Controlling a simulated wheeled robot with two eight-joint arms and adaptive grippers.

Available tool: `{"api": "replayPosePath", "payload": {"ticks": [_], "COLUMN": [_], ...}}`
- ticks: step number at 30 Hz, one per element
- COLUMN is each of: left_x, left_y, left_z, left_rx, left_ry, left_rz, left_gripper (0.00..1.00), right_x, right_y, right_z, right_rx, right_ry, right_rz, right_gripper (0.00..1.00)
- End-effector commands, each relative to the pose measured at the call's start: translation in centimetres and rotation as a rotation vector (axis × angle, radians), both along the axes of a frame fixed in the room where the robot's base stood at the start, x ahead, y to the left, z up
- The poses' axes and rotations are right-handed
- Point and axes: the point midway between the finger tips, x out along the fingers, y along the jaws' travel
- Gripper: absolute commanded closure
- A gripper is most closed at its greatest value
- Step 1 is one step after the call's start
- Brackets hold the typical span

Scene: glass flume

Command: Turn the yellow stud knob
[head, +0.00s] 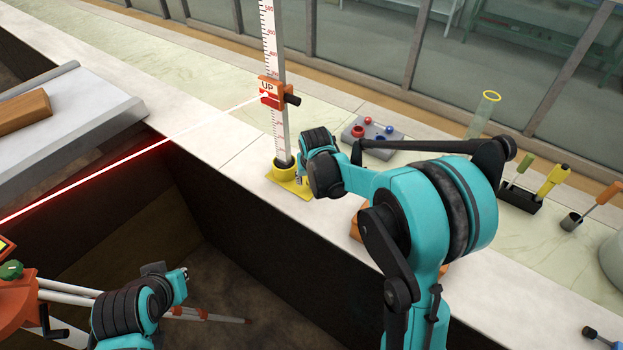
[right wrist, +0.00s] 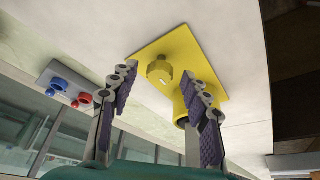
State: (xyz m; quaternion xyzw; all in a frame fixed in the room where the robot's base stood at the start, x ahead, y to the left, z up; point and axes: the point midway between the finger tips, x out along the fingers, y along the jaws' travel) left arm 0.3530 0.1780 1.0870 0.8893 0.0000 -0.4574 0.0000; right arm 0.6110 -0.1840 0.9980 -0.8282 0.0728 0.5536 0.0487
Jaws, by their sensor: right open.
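The yellow stud knob (right wrist: 160,70) is round and ribbed with a pale mark. It stands on a yellow base plate (right wrist: 205,62), beside a yellow collar (right wrist: 181,108) partly behind one finger. In the head view the yellow plate (head: 290,187) lies on the pale ledge, under the upright scale staff (head: 272,75). My right gripper (right wrist: 160,74) is open, its fingertips on either side of the knob in the picture; contact is not clear. In the head view my right gripper (head: 302,172) hides the knob. My left gripper (head: 176,282) is at lower left, away from the plate.
An orange slider marked UP (head: 269,92) with a black handle sits on the staff. A grey box with red and blue knobs (head: 369,132) stands behind my right gripper. A red beam (head: 120,160) crosses to the slider. The dark channel (head: 205,200) drops off at left.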

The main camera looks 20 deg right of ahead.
Motion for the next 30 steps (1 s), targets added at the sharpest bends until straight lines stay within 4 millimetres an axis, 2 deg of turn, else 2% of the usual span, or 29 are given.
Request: {"api": "replayPosePath", "payload": {"ticks": [5,15,19,24,30], "left_x": [0.0,0.0,0.0,0.0,0.0], "left_y": [0.0,0.0,0.0,0.0,0.0], "left_z": [0.0,0.0,0.0,0.0,0.0], "left_rx": [0.000,0.000,0.000,0.000,0.000], "left_ry": [0.000,0.000,0.000,0.000,0.000], "left_rz": [0.000,0.000,0.000,0.000,0.000], "left_gripper": [1.00,1.00,1.00,1.00,1.00], "right_x": [-0.5,-3.3,-4.0,-4.5,-4.5], "right_y": [0.1,0.6,0.7,0.8,0.8], "right_z": [1.3,7.9,9.8,10.9,11.1], "right_rx": [0.000,0.000,0.000,0.000,0.000], "right_ry": [0.000,0.000,0.000,0.000,0.000], "right_rz": [0.000,0.000,0.001,0.001,0.000], "right_gripper": [0.53,0.53,0.53,0.53,0.53]}}
